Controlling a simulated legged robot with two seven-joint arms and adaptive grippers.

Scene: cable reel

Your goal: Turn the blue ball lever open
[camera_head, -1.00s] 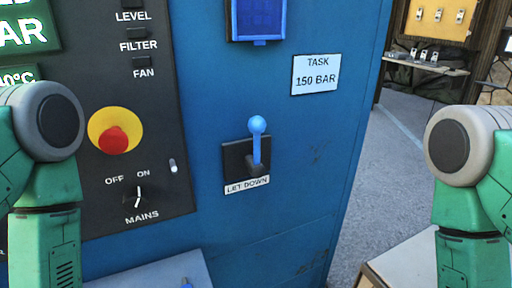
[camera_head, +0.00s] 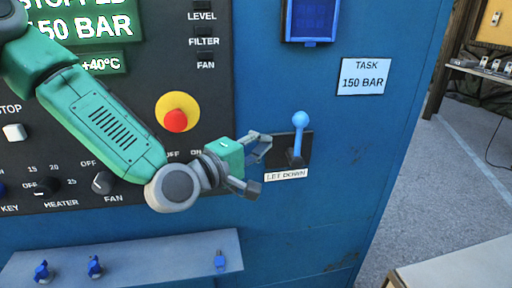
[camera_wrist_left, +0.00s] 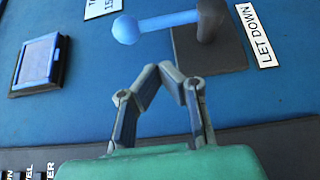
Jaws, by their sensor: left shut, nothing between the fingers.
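The blue ball lever (camera_head: 300,134) stands upright on its dark plate (camera_head: 307,147), above a white LET DOWN label (camera_head: 286,175). In the left wrist view the lever (camera_wrist_left: 165,22) lies sideways, its ball to the left and its dark pivot to the right. My left gripper (camera_head: 259,166) is just left of the lever in the head view, apart from it. In the left wrist view its fingertips (camera_wrist_left: 171,72) come together below the lever, with nothing between them. My right gripper is out of view.
A grey ledge (camera_head: 130,262) with small blue valves juts out below. Open floor (camera_head: 440,180) lies to the right.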

